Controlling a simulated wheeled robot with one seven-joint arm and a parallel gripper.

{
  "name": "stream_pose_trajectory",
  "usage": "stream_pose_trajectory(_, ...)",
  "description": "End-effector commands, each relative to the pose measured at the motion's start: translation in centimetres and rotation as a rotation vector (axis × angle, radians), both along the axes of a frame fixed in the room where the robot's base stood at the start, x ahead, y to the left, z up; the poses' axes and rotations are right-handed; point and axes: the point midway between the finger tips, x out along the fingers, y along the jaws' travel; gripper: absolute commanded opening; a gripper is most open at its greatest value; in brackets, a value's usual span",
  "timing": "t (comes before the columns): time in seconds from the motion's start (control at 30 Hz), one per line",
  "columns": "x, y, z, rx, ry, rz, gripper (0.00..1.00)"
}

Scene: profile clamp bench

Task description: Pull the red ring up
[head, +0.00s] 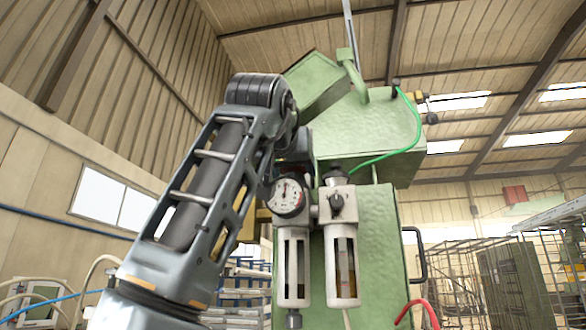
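I see nothing that I can clearly identify as the red ring. A green machine (370,130) carries an air filter and regulator unit (338,225) with a round pressure gauge (287,196) and two clear bowls. A dark knob sits on the front of this unit. A curved red hose-like piece (420,308) shows at the bottom edge, right of the bowls; I cannot tell whether it is a ring. My arm rises from the lower left and bends at the top beside the machine. My gripper does not show; the arm's far end is hidden behind the arm and the gauge.
A green hose (385,153) loops across the machine's upper part. A black handle (417,255) sticks out on its right side. Wire cages (460,275) and racks stand behind to the right. Pale hoses (95,270) and a blue hose lie at the lower left.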

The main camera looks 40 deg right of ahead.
Motion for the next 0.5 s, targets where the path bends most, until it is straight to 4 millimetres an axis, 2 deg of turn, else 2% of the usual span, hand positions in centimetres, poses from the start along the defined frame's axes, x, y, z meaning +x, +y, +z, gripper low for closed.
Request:
stream_pose_trajectory(0.1,-0.2,-0.1,0.3,-0.005,-0.006,-0.004,0.8)
stream_pose_trajectory(0.33,-0.3,0.0,0.2,-0.002,-0.004,-0.004,0.8)
stream_pose_trajectory(0.5,-1.1,1.4,0.0,-0.003,-0.006,-0.002,0.8)
